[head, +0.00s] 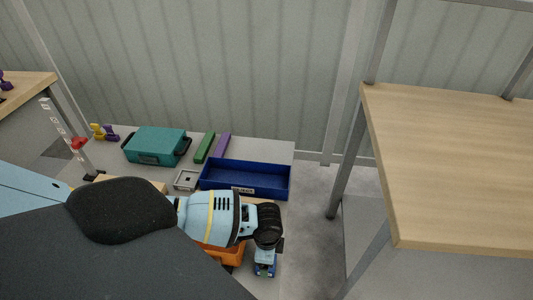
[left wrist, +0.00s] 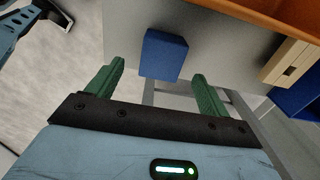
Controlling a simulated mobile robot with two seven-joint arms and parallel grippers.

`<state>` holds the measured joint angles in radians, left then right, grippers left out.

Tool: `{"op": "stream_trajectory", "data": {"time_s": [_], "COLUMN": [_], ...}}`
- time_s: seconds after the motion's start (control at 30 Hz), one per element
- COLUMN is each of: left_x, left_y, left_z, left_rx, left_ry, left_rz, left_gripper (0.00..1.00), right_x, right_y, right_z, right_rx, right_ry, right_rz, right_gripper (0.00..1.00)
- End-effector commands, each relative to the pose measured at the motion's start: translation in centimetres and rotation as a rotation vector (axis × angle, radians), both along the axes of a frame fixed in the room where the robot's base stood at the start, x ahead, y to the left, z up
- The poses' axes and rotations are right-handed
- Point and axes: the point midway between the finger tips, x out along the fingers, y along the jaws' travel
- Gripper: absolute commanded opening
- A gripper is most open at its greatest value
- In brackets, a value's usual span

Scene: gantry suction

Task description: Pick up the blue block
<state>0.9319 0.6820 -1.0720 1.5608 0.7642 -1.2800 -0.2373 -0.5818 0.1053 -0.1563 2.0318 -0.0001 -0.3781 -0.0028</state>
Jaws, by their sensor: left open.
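The blue block (left wrist: 163,54) lies on the grey table top in the left wrist view, just beyond and between the fingertips. My left gripper (left wrist: 158,68) is open, with one green finger on each side of the line to the block. No finger is seen touching it. In the head view my left arm reaches in from the left and its gripper (head: 265,267) points down at the table's near right edge. I cannot make out the block for certain there. My right gripper is not in view.
An orange bin (head: 228,254) stands close beside my left gripper. A blue tray (head: 245,192), a teal case (head: 155,146), and green (head: 204,148) and purple (head: 222,146) bars lie farther back. A wooden table (head: 455,165) stands at the right, across a floor gap.

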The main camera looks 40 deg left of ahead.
Motion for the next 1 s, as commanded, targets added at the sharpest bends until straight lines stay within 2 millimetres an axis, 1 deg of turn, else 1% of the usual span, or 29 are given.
{"op": "stream_trajectory", "data": {"time_s": [0.03,0.2,0.27,0.5,0.6,0.7,0.9,0.93,1.0], "left_x": [-0.1,0.0,0.0,0.0,0.0,0.0,0.0,0.0,0.1], "left_y": [0.0,0.0,0.0,0.3,0.3,0.4,0.4,0.4,0.3], "left_z": [-0.7,-0.9,-1.4,-4.7,-5.7,-6.0,-6.0,-6.0,-6.0], "left_rx": [0.000,0.001,0.000,-0.001,-0.001,0.000,-0.001,-0.001,-0.001], "left_ry": [0.001,-0.001,0.000,0.001,0.001,-0.001,-0.002,-0.002,-0.002], "left_rz": [0.000,-0.001,-0.001,-0.001,0.000,0.000,-0.001,-0.001,-0.001], "left_gripper": [0.80,0.80,0.80,0.80,0.80,0.80,0.80,0.77,0.68], "right_x": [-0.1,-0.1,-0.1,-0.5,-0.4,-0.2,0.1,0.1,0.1], "right_y": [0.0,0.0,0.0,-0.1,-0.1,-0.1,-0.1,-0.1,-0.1], "right_z": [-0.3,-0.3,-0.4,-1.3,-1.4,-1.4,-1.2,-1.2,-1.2], "right_rx": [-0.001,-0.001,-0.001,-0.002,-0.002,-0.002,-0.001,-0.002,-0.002], "right_ry": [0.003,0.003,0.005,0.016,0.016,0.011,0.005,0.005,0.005], "right_rz": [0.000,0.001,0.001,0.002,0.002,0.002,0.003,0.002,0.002], "right_gripper": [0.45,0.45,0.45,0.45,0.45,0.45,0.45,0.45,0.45]}}
